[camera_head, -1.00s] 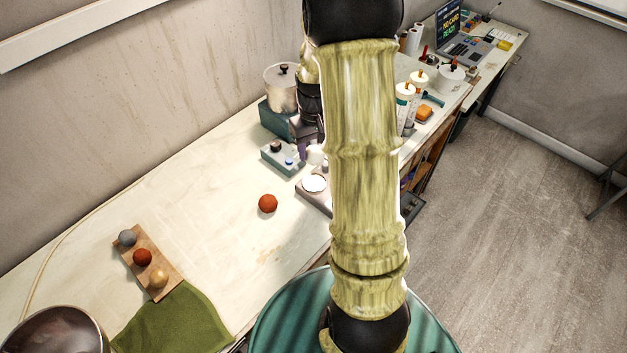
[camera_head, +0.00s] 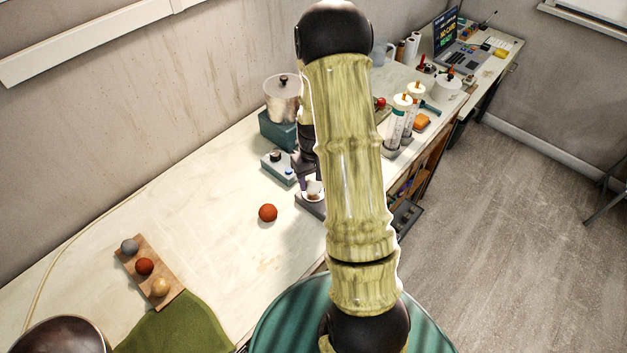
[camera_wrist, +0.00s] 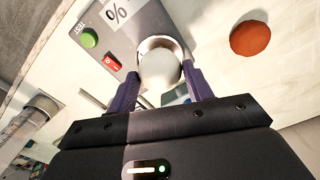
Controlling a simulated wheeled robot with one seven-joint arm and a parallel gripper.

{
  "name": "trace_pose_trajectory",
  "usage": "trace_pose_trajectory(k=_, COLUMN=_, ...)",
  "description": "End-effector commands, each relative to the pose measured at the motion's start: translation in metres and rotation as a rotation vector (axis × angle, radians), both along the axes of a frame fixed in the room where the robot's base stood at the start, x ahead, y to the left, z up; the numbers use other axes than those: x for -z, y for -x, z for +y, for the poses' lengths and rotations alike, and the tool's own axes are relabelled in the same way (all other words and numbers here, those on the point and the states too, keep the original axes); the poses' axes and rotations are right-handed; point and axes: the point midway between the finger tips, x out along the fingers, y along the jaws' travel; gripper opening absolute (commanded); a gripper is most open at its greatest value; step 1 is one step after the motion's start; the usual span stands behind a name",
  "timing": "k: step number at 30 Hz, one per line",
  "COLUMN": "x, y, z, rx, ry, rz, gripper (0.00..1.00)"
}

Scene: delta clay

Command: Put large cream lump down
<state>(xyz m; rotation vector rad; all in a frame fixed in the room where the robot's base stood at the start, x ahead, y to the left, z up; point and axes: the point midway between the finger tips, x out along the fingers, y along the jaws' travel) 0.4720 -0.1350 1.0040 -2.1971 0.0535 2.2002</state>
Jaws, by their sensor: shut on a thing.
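My gripper (camera_wrist: 160,88) has purple fingers shut on the large cream lump (camera_wrist: 158,72), a pale round ball. In the wrist view the lump sits between the fingertips over a round silver pan (camera_wrist: 171,43) on a grey device. In the head view the lump (camera_head: 316,187) is over the same device (camera_head: 310,205), just left of my arm. The lump is at or very near the pan; I cannot tell whether it touches. My arm hides part of the device in the head view.
A red-orange ball (camera_head: 268,212) lies on the bench left of the device. A control box (camera_head: 279,167) and a metal pot (camera_head: 282,98) stand behind. A wooden board (camera_head: 150,272) with three balls, a green cloth (camera_head: 180,325) and a bowl (camera_head: 58,338) are at lower left.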

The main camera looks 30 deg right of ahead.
Motion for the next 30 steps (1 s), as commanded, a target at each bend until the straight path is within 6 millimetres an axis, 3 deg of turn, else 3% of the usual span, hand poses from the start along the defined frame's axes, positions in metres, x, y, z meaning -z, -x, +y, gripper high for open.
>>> trace_pose_trajectory(k=4, x=0.014, y=0.000, z=0.000, rx=0.000, ry=0.000, rz=0.000, gripper=0.21)
trace_pose_trajectory(k=16, x=0.019, y=0.000, z=0.000, rx=0.000, ry=0.001, rz=-0.002, gripper=0.21)
trace_pose_trajectory(k=17, x=0.019, y=0.000, z=0.000, rx=0.000, ry=0.001, rz=-0.001, gripper=0.55)
trace_pose_trajectory(k=20, x=0.018, y=0.000, z=0.000, rx=0.000, ry=0.001, rz=-0.001, gripper=0.72)
trace_pose_trajectory(k=30, x=0.016, y=0.000, z=0.000, rx=0.000, ry=0.001, rz=-0.001, gripper=0.72)
